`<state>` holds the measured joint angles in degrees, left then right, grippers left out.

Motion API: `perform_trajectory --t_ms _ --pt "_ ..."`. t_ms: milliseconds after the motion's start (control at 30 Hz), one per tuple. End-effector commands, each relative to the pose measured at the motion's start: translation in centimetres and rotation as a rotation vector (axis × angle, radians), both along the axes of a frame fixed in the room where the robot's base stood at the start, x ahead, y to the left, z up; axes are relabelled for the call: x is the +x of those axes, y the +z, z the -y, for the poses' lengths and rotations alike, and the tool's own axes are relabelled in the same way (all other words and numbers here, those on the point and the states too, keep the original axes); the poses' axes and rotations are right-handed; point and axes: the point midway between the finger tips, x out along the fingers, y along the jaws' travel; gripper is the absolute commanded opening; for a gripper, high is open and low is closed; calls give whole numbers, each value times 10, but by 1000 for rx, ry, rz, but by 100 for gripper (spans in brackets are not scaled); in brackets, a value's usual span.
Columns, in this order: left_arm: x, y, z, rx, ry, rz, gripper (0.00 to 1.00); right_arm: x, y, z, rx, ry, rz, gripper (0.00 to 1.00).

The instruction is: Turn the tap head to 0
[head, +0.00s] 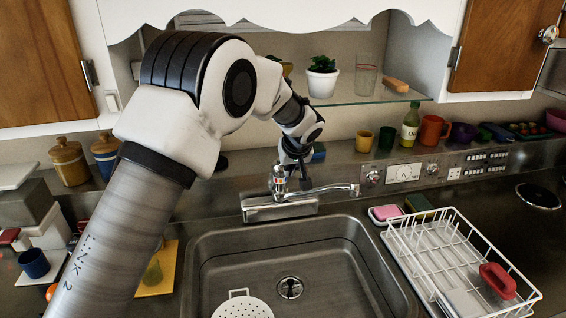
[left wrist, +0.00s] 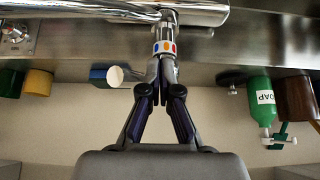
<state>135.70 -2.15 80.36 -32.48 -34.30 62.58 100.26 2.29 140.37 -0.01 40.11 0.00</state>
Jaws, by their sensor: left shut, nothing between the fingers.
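The chrome tap (head: 290,197) stands on its base behind the sink, its spout (head: 335,188) pointing right in the head view. The tap head (head: 279,180) is upright on the base and has a band of coloured dots, which shows clearly in the left wrist view (left wrist: 165,46). My left gripper (head: 293,161) reaches down from above, just behind and over the tap head. In the left wrist view its fingertips (left wrist: 160,66) are together, empty, right at the tap head; I cannot tell whether they touch it. My right gripper is not in view.
The sink basin (head: 215,243) holds a white strainer (head: 243,306). A white dish rack (head: 425,262) stands to the right, beside a pink sponge (head: 387,212). A glass shelf (head: 365,100) with a potted plant (head: 322,78) hangs above.

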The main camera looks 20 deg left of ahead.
Motion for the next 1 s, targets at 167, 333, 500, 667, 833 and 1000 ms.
perform_trajectory --t_ms 167,333,500,667,833,1000 --pt "3 1 3 1 0 1 0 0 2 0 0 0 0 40" --pt "8 1 8 -1 -1 1 0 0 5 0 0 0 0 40" --pt "11 0 11 -1 0 1 0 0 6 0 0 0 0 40" --pt "11 0 11 0 1 0 0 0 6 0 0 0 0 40" --pt "12 0 11 0 0 0 0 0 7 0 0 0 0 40" --pt "17 1 15 1 1 -1 0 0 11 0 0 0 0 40"
